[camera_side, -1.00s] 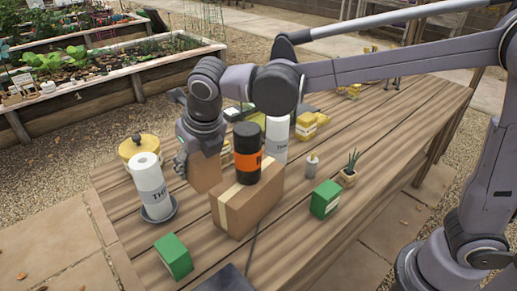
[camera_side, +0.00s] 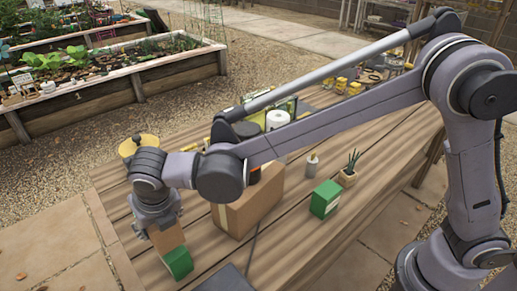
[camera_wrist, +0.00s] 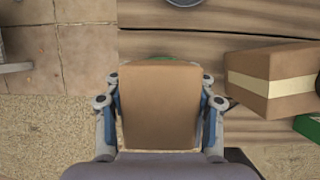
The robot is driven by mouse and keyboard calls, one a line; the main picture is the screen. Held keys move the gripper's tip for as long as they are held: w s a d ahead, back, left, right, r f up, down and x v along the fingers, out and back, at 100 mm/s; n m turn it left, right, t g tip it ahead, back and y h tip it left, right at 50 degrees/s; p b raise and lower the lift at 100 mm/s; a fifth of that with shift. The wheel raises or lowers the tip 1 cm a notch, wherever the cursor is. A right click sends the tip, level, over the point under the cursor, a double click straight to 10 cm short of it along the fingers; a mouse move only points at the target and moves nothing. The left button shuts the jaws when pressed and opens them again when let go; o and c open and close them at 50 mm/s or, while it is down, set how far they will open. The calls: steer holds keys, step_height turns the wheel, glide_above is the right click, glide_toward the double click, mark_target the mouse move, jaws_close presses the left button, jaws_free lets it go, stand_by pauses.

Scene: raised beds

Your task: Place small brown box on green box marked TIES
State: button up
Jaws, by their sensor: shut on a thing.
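My gripper (camera_wrist: 160,115) is shut on the small brown box (camera_wrist: 158,100), with a finger on each side of it. In the side view the small brown box (camera_side: 168,238) hangs below the wrist at the table's front left. A green box (camera_side: 179,263) is directly below or just in front of it. I cannot tell whether they touch. In the wrist view only a thin green strip (camera_wrist: 165,58) shows past the held box. A second green box (camera_side: 325,198) stands right of the large carton. I cannot read TIES on either.
The large taped carton (camera_side: 248,205) stands right of the gripper, with a dark cylinder (camera_side: 254,172) mostly hidden by my arm. A yellow pot (camera_side: 138,143) is behind my wrist. A small potted plant (camera_side: 349,170) and a white roll (camera_side: 277,120) stand farther off.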

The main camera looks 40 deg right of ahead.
steer(key=shift+f, duration=1.45)
steer(key=shift+f, duration=0.1)
steer(key=o, duration=1.3)
steer(key=shift+c, duration=0.2)
steer(key=v, duration=1.2)
